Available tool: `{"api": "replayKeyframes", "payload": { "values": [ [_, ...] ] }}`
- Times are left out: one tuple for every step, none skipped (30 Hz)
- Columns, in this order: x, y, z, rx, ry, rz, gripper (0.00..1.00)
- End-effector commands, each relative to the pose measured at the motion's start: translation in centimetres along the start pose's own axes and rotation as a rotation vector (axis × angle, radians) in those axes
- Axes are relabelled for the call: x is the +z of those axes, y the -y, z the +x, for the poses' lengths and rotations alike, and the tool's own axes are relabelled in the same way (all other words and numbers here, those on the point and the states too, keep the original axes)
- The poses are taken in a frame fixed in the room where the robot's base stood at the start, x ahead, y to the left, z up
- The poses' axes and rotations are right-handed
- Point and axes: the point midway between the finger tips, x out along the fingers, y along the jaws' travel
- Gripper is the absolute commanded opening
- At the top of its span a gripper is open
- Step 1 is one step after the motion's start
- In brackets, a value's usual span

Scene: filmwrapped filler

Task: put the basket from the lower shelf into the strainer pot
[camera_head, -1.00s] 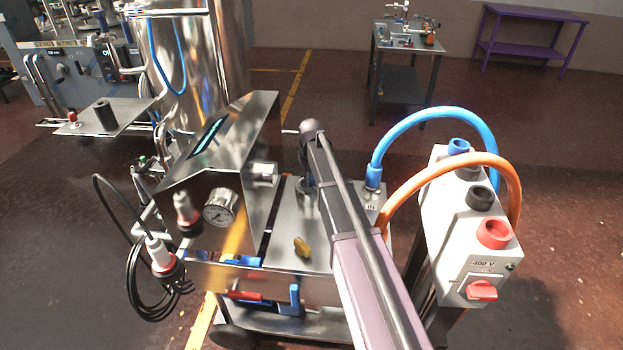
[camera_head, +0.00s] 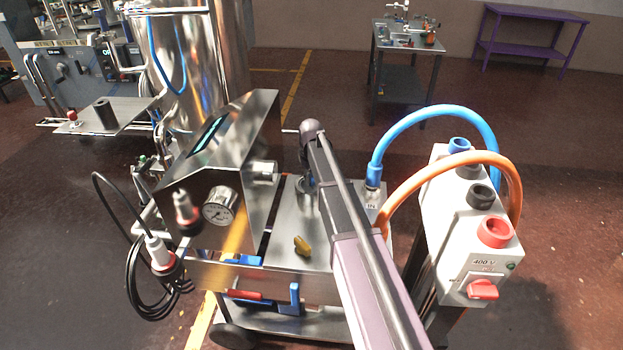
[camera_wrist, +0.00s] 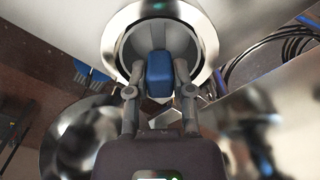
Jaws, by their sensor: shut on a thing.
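In the wrist view my gripper (camera_wrist: 157,75) is shut on a blue block-like grip (camera_wrist: 159,82). The grip appears to belong to the basket, a round dark-grey body (camera_wrist: 137,42) behind it. A wide shiny metal rim (camera_wrist: 209,45), apparently the strainer pot, surrounds the grey body. I cannot tell whether the basket is inside the rim or above it. In the head view my gripper is not clearly visible, and neither basket nor strainer pot can be made out.
A steel machine with a gauge (camera_head: 219,206) stands ahead. Beside it are a white 400 V box (camera_head: 463,225), a blue hose (camera_head: 440,113) and an orange hose (camera_head: 440,172). Its lower shelf (camera_head: 318,325) holds blue and red items. A black cable (camera_wrist: 270,50) shows in the wrist view.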

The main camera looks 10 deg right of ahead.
Motion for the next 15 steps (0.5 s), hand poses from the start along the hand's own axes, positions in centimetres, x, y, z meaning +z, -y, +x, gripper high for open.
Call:
{"api": "replayKeyframes", "payload": {
  "values": [
    [0.06,0.02,0.07,0.0,0.001,0.0,0.0],
    [0.06,0.02,0.08,-0.001,0.001,0.0,0.0],
    [0.07,0.02,0.09,-0.001,0.001,0.0,0.0],
    [0.07,0.02,0.09,-0.001,0.001,0.0,0.0],
    [0.08,0.02,0.09,-0.001,0.001,0.0,0.0],
    [0.08,0.02,0.09,-0.001,0.001,0.0,0.0],
    [0.09,0.02,0.1,-0.001,0.001,0.0,0.0],
    [0.09,0.02,0.1,-0.001,0.002,0.0,0.0],
    [0.1,0.03,0.1,-0.001,0.002,0.0,0.0],
    [0.11,0.02,0.1,-0.001,0.002,0.0,0.0],
    [0.11,0.02,0.11,-0.001,0.002,0.0,0.0],
    [0.12,0.03,0.11,-0.001,0.002,0.0,0.42],
    [0.12,0.03,0.11,-0.001,0.002,0.0,0.51],
    [0.11,0.02,0.11,-0.001,0.002,0.0,0.6],
    [0.11,0.02,0.11,-0.001,0.002,0.0,0.71]
  ]
}}
